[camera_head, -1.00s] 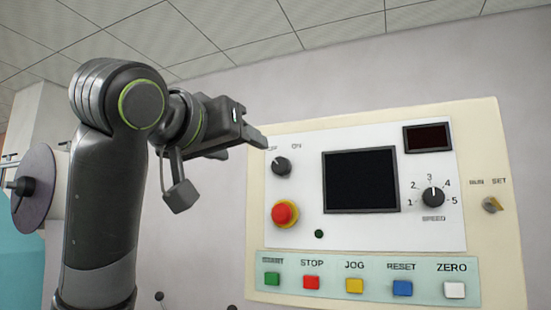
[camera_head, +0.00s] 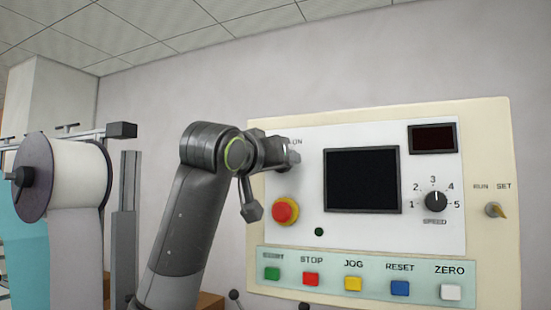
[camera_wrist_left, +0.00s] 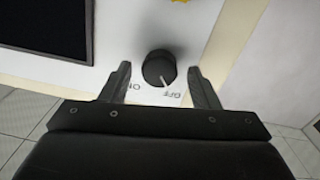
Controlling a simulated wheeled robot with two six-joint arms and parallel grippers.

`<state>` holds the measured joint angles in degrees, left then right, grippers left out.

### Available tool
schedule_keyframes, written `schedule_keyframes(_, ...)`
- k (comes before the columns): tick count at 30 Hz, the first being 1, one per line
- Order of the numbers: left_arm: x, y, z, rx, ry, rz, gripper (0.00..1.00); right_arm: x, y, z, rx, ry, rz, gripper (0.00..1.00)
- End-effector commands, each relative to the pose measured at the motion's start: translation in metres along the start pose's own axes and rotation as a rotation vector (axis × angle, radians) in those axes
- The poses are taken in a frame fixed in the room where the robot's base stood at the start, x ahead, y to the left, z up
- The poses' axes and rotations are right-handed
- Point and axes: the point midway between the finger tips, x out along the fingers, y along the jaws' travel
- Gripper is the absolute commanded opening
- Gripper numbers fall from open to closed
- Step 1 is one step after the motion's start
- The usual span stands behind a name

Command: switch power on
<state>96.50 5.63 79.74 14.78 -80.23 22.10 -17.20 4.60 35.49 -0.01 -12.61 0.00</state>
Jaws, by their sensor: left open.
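The black power knob (camera_wrist_left: 158,66) has a white pointer line and shows in the left wrist view. Its ON and OFF labels appear upside down, and the line points toward OFF. My left gripper (camera_wrist_left: 157,72) is open, with one finger on each side of the knob and a small gap visible on both sides. In the head view my left gripper (camera_head: 289,155) is at the upper left of the control panel (camera_head: 384,114) and hides the knob and the OFF label. My right gripper is in neither view.
Below the knob is a red emergency button (camera_head: 284,210) with a yellow collar. A dark screen (camera_head: 362,180) and a speed dial (camera_head: 436,201) lie to its right. A row of coloured buttons runs along the bottom. A roll machine (camera_head: 78,180) stands at left.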

Motion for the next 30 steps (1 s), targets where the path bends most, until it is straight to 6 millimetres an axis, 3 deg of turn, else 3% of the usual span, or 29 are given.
schedule_keyframes(3, -0.0001, 0.0001, 0.0003, 0.000, 0.000, 0.000, 0.54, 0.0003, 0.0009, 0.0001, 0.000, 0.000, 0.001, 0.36)
schedule_keyframes(13, -0.0005, 0.0002, 0.0000, 0.000, 0.000, 0.001, 0.11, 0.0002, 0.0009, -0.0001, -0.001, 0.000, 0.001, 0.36)
schedule_keyframes(23, -0.0006, 0.0002, 0.0002, 0.046, -0.002, 0.000, 0.11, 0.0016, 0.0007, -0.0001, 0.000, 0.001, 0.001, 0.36)
schedule_keyframes(30, -0.0010, 0.0009, 0.0001, 0.193, -0.005, 0.000, 0.11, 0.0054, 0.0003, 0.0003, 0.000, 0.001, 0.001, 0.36)
